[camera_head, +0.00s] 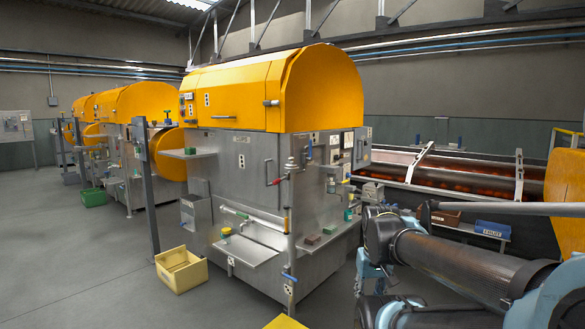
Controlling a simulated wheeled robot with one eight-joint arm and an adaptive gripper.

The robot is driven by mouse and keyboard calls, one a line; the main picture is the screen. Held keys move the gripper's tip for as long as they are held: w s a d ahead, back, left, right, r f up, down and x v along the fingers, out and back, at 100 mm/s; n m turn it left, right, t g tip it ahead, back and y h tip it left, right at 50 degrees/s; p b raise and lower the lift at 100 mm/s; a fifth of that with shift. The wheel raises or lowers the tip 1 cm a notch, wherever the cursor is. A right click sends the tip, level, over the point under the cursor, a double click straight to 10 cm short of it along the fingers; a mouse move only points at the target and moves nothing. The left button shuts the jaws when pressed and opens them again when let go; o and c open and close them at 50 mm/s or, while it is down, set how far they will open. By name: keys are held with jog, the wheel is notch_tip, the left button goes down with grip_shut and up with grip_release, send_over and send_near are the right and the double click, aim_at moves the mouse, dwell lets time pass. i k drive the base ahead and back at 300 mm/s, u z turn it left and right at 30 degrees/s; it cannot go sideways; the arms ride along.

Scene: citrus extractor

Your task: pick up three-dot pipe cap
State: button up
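I cannot single out the three-dot pipe cap at this size. Small fittings show on the nearest extractor (255,170). A small yellow and green piece (226,232) sits by the left end of its low front shelf (246,252). A green piece (348,215) is at its right side, and a reddish-brown block (313,240) is on the lower right ledge. Small white plates with dark dots (206,99) show on its hood and body. My arm crosses the lower right of the view. My gripper is not recognisable in this frame.
A yellow crate (181,278) stands on the floor left of the machine, beside a grey post (148,190). More extractors and a green bin (94,197) are behind. A blue bin (492,229) is at right. The left floor is open.

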aim_at(291, 160)
jog(key=i, duration=1)
